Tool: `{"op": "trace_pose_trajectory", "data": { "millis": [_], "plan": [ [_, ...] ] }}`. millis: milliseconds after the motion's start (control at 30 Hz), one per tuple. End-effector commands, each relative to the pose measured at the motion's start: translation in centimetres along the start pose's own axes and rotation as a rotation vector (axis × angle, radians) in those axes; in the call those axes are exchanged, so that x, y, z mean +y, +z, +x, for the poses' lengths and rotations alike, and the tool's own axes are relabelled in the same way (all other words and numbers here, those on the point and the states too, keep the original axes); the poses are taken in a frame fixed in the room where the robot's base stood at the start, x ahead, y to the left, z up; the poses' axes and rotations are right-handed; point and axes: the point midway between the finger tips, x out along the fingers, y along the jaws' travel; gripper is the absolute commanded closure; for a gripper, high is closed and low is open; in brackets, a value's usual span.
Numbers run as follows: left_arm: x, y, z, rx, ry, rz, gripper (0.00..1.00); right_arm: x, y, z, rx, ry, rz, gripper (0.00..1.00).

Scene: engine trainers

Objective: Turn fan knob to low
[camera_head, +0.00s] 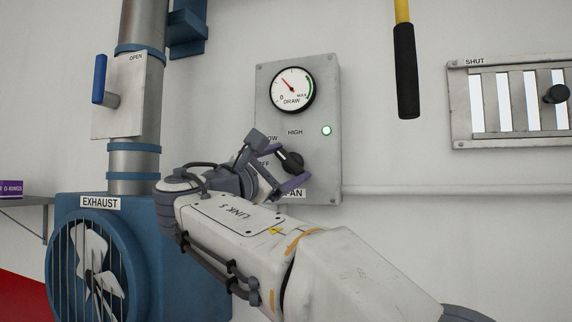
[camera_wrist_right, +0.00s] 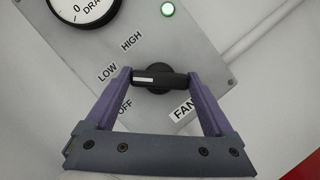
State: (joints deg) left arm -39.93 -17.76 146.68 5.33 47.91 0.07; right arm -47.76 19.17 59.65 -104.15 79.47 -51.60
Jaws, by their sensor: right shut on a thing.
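The fan knob (camera_head: 291,161) is a black bar knob on a grey wall panel (camera_head: 327,92). My right gripper (camera_head: 280,162) is shut on it, with one purple finger at each end of the bar in the right wrist view (camera_wrist_right: 160,79). There the knob's white mark points left, close to the LOW label (camera_wrist_right: 107,72) and slightly below its direction. The OFF label (camera_wrist_right: 124,107) is partly hidden by a finger, and the HIGH label (camera_wrist_right: 131,41) is clear. The FAN label is partly covered in the head view. My left gripper is not in view.
A DRAW gauge (camera_head: 292,90) has its red needle pointing up-left. A small green lamp (camera_head: 326,130) is lit. A blue exhaust fan (camera_head: 125,243) and a duct with a blue lever (camera_head: 100,79) stand left. A yellow-and-black handle (camera_head: 405,70) hangs right, near a louvre (camera_head: 459,103).

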Motion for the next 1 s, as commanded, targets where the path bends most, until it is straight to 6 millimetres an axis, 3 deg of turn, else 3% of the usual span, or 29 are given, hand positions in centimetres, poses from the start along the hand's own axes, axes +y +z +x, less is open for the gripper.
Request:
{"op": "trace_pose_trajectory", "data": {
  "millis": [333,367,400,733,1000],
  "plan": [
    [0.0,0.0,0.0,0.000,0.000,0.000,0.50,0.0,-0.1,0.0,0.002,0.000,0.002,0.68],
    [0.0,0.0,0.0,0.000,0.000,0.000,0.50,0.0,-0.1,0.0,0.002,0.000,0.002,0.09],
    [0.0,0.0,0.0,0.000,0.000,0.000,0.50,0.0,-0.1,0.0,0.002,0.000,0.002,0.00],
    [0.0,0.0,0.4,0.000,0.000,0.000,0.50,-0.1,-0.2,-0.7,0.002,0.001,0.002,0.00],
    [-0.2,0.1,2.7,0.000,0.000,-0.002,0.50,-0.2,-0.4,-5.7,0.005,0.003,0.004,0.00]
  ]
}}
